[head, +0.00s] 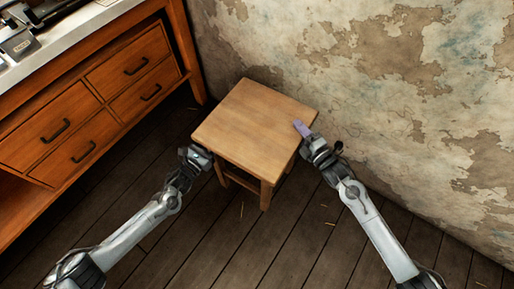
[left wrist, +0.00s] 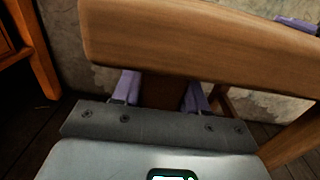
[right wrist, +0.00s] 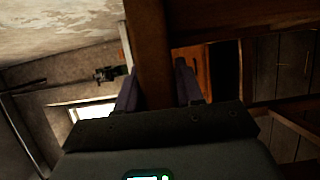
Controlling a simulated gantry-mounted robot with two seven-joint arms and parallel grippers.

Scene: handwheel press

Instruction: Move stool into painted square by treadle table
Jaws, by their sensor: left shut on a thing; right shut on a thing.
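The wooden stool (head: 252,120) stands on the dark plank floor close to the wall, with a square light-brown seat. My left gripper (head: 203,157) is at the seat's left side; in the left wrist view its purple fingers (left wrist: 162,92) are shut on a stool leg just below the seat edge (left wrist: 205,42). My right gripper (head: 305,135) is at the seat's right side; in the right wrist view its fingers (right wrist: 156,88) are shut on a dark wooden stool part (right wrist: 148,45), probably a leg. I cannot see a painted square in any view. The far legs are hidden.
A peeling plaster wall (head: 400,90) runs behind and to the right. The plank floor (head: 240,250) in front of the stool is clear except for small straw-like bits.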

